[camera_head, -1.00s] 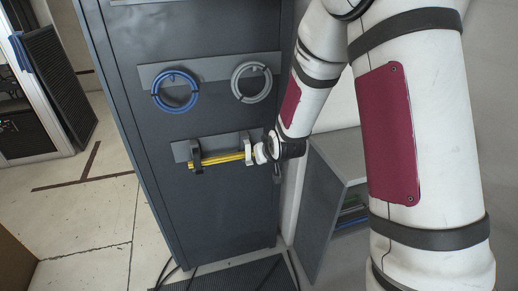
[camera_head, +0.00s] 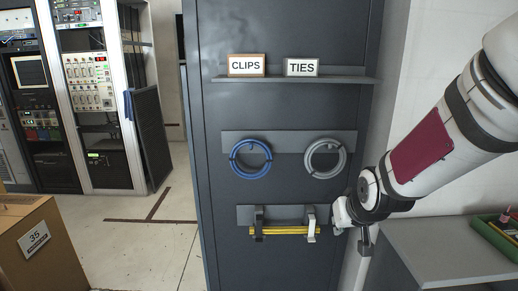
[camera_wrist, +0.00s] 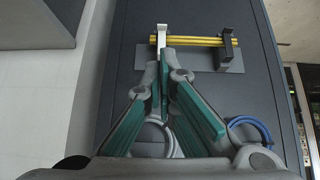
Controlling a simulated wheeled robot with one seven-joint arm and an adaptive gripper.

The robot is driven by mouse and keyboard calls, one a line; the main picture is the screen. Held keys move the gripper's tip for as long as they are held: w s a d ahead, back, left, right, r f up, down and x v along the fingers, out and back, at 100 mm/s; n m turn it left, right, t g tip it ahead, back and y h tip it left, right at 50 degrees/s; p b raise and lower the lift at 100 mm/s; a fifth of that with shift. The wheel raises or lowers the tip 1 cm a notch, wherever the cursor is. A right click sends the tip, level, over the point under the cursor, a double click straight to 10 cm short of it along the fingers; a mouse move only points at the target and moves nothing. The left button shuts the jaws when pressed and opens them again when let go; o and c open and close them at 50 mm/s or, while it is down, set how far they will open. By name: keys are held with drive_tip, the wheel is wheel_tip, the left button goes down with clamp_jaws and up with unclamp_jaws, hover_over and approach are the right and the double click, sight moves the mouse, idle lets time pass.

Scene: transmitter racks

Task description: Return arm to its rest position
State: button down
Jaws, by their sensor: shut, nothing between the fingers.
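My arm reaches in from the right in the head view, and its wrist end is beside the dark cabinet (camera_head: 222,190). My gripper shows in the wrist view (camera_wrist: 163,88), its teal-padded fingers drawn together with nothing between them. A bundle of yellow rods (camera_head: 284,231) lies level across two hooks on the cabinet's lower bracket. The rods also show in the wrist view (camera_wrist: 202,42), beyond the fingertips. One hook (camera_wrist: 162,42) is close in front of the fingertips; I cannot tell if they touch. The gripper's fingers are not clear in the head view.
A blue coil (camera_head: 251,160) and a grey coil (camera_head: 325,158) hang above the rods. A shelf (camera_head: 300,78) holds CLIPS and TIES signs. A grey bench (camera_head: 440,250) stands below my arm. A cardboard box (camera_head: 35,245) is at the left; floor between is open.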

drive_tip(key=s+r+g, duration=0.1)
drive_tip(key=s+r, duration=0.2)
drive_tip(key=s, duration=0.5)
drive_tip(key=s+r+g, duration=0.1)
drive_tip(key=s+r, duration=0.3)
drive_tip(key=s, duration=0.5)
drive_tip(key=s+r, duration=0.3)
drive_tip(key=s, duration=0.6)
drive_tip(key=shift+s+a+r+g, duration=0.15)
drive_tip(key=shift+a+r+g, duration=0.1)
drive_tip(key=shift+a+g, duration=0.15)
